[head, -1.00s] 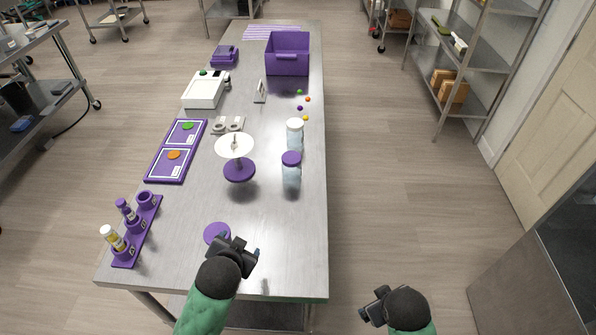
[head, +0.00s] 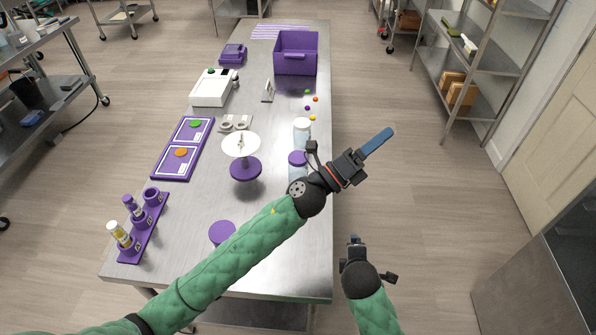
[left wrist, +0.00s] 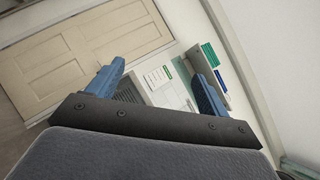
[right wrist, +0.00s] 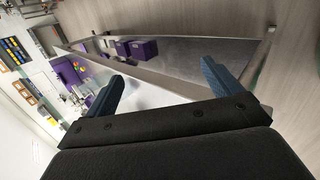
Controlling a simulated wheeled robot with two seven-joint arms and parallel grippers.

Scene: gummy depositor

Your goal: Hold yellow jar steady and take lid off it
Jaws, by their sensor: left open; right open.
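A small jar with yellow on it and a pale lid (head: 117,232) stands in the front holder of the purple rack (head: 146,238) at the table's left front. I take it for the yellow jar. A second small jar with a purple lid (head: 133,206) stands behind it in the same rack. My left gripper (head: 381,141) is open and empty, reaching past the table's right edge, far from the rack. My right gripper (head: 355,243) is open and empty, off the table's right side. Neither wrist view shows the yellow jar clearly.
A purple disc (head: 222,231) lies near the table's front. A white round stand (head: 241,145) is mid-table. Two larger clear jars, one with a purple lid (head: 297,157), are partly behind my left arm. A purple bin (head: 296,53) stands at the back. The right front tabletop is clear.

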